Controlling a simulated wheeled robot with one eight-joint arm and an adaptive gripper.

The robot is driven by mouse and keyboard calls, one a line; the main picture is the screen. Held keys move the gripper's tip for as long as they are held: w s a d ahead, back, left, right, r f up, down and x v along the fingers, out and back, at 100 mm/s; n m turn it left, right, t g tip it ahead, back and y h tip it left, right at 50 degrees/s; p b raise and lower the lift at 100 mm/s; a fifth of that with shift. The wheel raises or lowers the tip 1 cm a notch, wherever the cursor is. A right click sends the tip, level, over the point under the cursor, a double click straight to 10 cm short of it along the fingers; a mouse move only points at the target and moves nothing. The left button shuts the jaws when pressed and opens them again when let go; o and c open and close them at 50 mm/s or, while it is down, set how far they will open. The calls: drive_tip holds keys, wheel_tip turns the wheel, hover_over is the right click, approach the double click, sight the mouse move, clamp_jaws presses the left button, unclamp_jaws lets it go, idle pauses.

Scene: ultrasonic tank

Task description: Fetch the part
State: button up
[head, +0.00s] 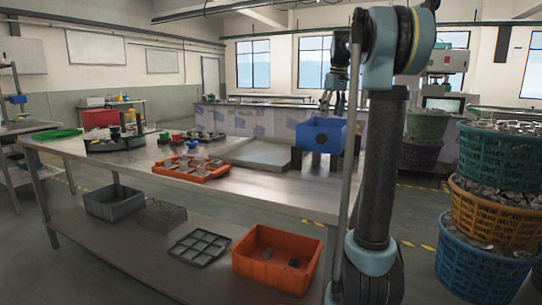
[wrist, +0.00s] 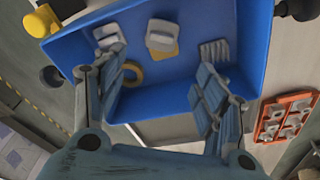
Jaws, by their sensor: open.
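A blue bin (head: 309,135) stands at the right end of the metal table in the head view. My gripper (head: 333,108) points down over it. In the wrist view the blue bin (wrist: 180,92) holds a few grey-white parts. One part (wrist: 161,36) lies in the middle with something yellow beside it, another (wrist: 108,36) is near the left finger, and a ribbed one (wrist: 214,51) is near the right finger. A yellow ring (wrist: 131,73) lies by the left finger. My gripper (wrist: 160,72) is open, with nothing between its fingers. Whether the fingertips touch any part, I cannot tell.
An orange tray of metal parts (head: 193,168) lies left of the bin; it also shows in the wrist view (wrist: 286,116). A black rack (head: 113,141) stands further left. Grey bins and an orange crate (head: 277,258) sit on the lower shelf. Stacked full baskets (head: 490,205) stand at right.

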wheel_tip(320, 180, up, 10)
drive_tip(key=s, duration=0.1)
drive_tip(key=shift+d+r, duration=0.2)
drive_tip(key=shift+d, duration=0.25)
drive_tip(key=shift+s, duration=0.2)
